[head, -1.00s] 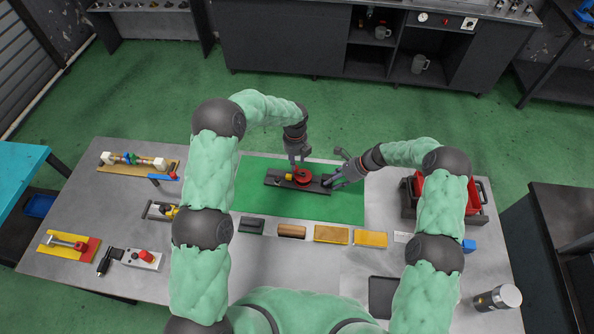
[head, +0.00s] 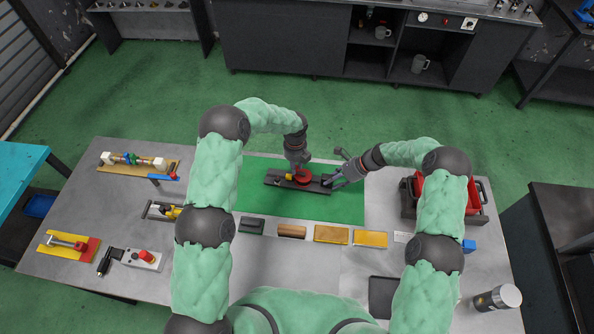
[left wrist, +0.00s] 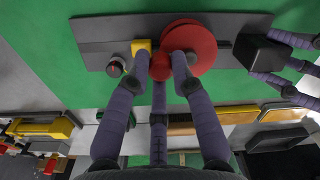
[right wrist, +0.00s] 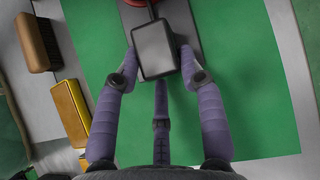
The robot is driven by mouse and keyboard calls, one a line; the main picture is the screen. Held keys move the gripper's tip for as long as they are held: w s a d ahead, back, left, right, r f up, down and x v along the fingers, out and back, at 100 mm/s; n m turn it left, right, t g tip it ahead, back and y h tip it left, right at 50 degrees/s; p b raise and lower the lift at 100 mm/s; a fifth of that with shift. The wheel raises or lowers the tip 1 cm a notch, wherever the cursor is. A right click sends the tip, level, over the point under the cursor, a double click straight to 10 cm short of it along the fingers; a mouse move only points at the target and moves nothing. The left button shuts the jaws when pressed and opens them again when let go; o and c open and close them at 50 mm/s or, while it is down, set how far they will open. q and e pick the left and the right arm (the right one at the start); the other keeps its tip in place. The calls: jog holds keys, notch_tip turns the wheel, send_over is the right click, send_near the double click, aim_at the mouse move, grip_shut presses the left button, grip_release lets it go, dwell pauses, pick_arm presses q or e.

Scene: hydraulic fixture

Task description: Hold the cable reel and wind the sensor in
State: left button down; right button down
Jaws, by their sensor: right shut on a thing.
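The cable reel is a red disc (head: 304,176) on a dark base plate (head: 318,186) lying on the green mat. In the left wrist view the red disc (left wrist: 205,47) has a smaller round red knob (left wrist: 161,68) beside it, and a yellow block (left wrist: 141,46) sits to the left. My left gripper (head: 297,167) points down over the reel. Its fingers stand apart around the red knob; firm contact is not visible. My right gripper (head: 333,182) is shut on a dark grey block (right wrist: 155,48) at the plate's right end. I cannot make out the cable.
A row of blocks, including a brown one (head: 291,231) and a yellow one (head: 331,235), lies in front of the green mat (head: 345,209). A red bin (head: 472,195) stands at the right. Other fixtures (head: 130,161) fill the table's left side. Bare mat surrounds the plate.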

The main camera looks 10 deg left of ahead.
pick_arm(q)
jog(key=shift+w+m, duration=0.25)
jog(key=shift+m, duration=0.75)
jog(key=c, duration=1)
grip_release()
notch_tip(320, 180, up, 12)
